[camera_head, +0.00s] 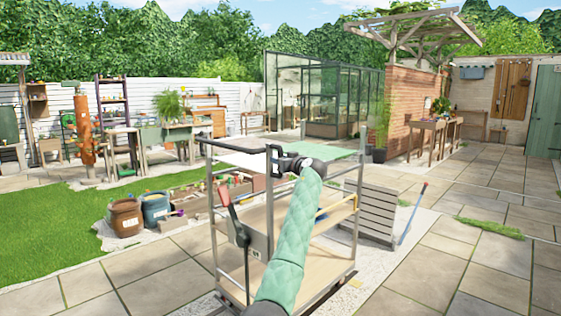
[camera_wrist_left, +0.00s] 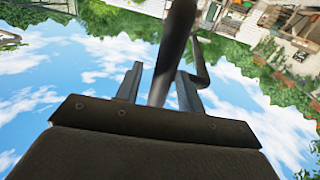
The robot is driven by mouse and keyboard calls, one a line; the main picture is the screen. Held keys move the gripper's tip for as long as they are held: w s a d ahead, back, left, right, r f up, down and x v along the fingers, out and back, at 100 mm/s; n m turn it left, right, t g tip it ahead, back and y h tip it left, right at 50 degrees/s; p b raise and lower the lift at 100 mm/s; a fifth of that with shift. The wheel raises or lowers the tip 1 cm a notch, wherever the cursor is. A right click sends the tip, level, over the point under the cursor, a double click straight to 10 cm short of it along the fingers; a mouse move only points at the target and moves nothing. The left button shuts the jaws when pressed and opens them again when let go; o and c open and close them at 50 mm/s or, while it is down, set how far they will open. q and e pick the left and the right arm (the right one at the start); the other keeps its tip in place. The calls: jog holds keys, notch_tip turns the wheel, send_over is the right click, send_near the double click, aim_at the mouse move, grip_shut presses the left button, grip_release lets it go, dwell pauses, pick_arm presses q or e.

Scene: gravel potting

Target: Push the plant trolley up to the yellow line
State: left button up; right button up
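The plant trolley (camera_head: 350,238) stands in front of me, with a grey metal frame, wooden shelves and a dark push bar (camera_head: 236,145) across its near top. My left gripper (camera_head: 283,163), at the end of a green-sleeved arm, is at this bar. In the left wrist view a dark bar (camera_wrist_left: 172,50) passes between the two fingers (camera_wrist_left: 160,85), with sky showing between it and the left finger. A small yellow patch (camera_head: 356,283) lies on the ground by the trolley's right side; I cannot tell whether it is the yellow line. My right gripper is out of view.
A red-handled lever (camera_head: 224,194) rises at the trolley's left. Brown and blue tubs (camera_head: 126,218) stand left of it. A slatted grey panel (camera_head: 376,212) and a blue pole (camera_head: 411,214) are close on the right. Paving at far right (camera_head: 480,265) is clear.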

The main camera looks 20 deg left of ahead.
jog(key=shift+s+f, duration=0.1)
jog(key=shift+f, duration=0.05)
pick_arm(q)
jog(key=shift+s+d, duration=0.25)
jog(key=shift+d, duration=0.2)
jog(key=v, duration=0.6)
jog(key=shift+s+d, duration=0.3)
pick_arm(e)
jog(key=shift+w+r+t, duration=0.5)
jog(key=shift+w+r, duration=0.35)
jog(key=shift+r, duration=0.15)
